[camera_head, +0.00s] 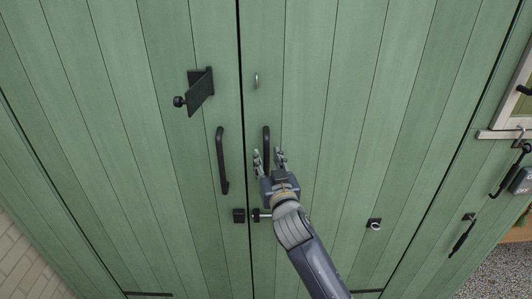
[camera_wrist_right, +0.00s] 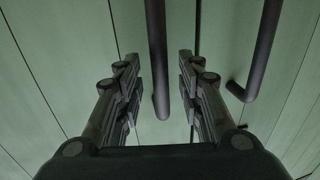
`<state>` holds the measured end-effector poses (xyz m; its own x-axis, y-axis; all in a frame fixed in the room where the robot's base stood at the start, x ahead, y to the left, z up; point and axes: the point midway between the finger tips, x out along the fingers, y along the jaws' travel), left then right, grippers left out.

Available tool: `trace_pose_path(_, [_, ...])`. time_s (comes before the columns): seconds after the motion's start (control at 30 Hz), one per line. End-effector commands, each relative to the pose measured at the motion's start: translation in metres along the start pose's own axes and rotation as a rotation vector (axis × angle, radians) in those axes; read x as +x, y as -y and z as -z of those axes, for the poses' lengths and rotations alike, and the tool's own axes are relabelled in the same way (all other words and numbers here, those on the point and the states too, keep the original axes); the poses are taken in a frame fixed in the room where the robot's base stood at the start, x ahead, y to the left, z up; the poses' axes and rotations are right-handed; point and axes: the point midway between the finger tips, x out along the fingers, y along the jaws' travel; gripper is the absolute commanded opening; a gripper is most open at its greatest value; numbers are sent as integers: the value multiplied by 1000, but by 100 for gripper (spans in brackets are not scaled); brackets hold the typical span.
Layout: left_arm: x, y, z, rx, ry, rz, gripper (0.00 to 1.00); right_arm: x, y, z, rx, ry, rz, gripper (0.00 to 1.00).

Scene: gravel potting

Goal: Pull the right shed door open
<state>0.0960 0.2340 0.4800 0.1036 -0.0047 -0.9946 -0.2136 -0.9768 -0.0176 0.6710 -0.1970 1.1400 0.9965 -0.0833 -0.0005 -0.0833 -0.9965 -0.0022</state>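The right shed door (camera_head: 330,120) is green planking and looks shut, with only a narrow dark seam beside the left door (camera_head: 150,150). Its black upright handle (camera_head: 266,136) is just right of the seam. My right gripper (camera_head: 268,158) is open at the lower part of this handle. In the right wrist view the handle (camera_wrist_right: 158,60) runs between the two spread fingers (camera_wrist_right: 160,95), with gaps on both sides. The left door's handle (camera_head: 221,160) also shows in the wrist view (camera_wrist_right: 264,50), outside the fingers. My left gripper is not in view.
A black hinged latch plate (camera_head: 201,92) with a knob sticks out from the left door. A small metal eye (camera_head: 257,81) is on the right door. A small black catch (camera_head: 239,215) sits at the seam below the handles. Dark tools hang at right.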

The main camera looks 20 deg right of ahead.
Motion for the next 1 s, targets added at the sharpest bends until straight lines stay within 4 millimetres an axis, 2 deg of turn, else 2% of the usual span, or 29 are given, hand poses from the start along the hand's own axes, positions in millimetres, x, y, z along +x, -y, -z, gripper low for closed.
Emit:
trace_pose_path(0.2, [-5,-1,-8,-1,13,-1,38,19,0,0,-1,0,-1,35])
trace_pose_path(0.53, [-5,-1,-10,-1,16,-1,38,22,0,0,-1,0,0,35])
trace_pose_path(0.57, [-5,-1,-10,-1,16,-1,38,22,0,0,-1,0,0,32])
trace_pose_path(0.7, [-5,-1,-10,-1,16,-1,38,21,0,0,-1,0,0,1])
trace_pose_path(1.0, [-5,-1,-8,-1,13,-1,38,21,0,-1,-1,1,0,0])
